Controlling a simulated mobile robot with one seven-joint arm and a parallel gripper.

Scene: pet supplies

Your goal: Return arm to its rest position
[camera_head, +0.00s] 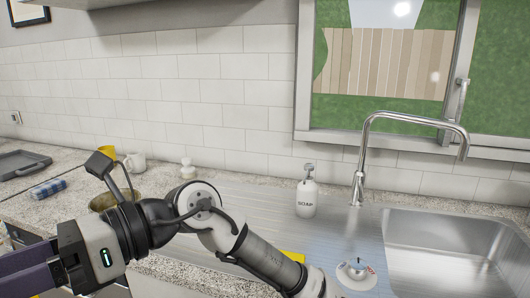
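My arm (255,255) reaches across the lower left and middle of the head view, in front of the counter. Its jointed links run from the left edge to the bottom edge.
A small white dish (356,275) sits right of my arm, near the sink (450,250) and tall faucet (360,160). A soap bottle (306,196) stands behind. A brownish bowl (101,204), white mug (136,161), blue checked roll (47,189) and dark tray (22,164) are left.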

